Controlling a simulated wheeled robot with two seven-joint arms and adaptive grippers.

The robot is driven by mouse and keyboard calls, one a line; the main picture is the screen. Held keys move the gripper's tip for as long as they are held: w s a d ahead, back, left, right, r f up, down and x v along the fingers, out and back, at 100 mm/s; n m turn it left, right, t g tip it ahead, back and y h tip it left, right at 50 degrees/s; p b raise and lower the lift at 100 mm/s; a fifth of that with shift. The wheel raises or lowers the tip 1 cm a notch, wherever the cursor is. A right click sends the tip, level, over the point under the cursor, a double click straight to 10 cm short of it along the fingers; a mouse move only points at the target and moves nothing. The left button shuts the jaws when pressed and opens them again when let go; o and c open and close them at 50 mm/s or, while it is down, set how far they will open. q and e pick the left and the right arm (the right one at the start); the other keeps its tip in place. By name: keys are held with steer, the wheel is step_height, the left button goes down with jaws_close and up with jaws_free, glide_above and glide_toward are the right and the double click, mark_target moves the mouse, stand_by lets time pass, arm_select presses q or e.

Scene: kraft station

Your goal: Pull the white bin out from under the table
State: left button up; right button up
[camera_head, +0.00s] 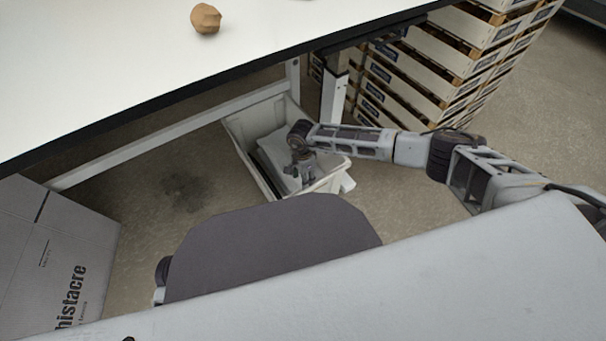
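The white bin (242,150) stands on the floor under the right part of the white table (110,60), with its near end out in front of the table edge. Grey flat items lie inside it. My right arm comes in from the right, and its gripper (308,182) points down at the near end of the bin, over or at its near rim. The fingers are small and partly hidden, so I cannot tell whether they grip the rim. My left gripper is not in view.
A cardboard box (60,255) stands on the floor at the left. Stacked pallets (440,65) stand behind the table at the right. A table leg (333,100) is right beside the bin. A brown lump (205,18) lies on the tabletop. Floor left of the bin is clear.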

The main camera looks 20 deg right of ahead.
mark_target(304, 191)
steer(key=f+b, duration=0.3)
steer(key=f, duration=0.6)
steer(key=shift+s, duration=0.2)
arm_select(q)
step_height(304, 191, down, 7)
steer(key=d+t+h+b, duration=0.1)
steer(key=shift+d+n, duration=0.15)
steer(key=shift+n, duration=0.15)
arm_select(e)
steer(key=shift+f, duration=0.95)
steer(key=shift+d, duration=0.1)
jaws_close()
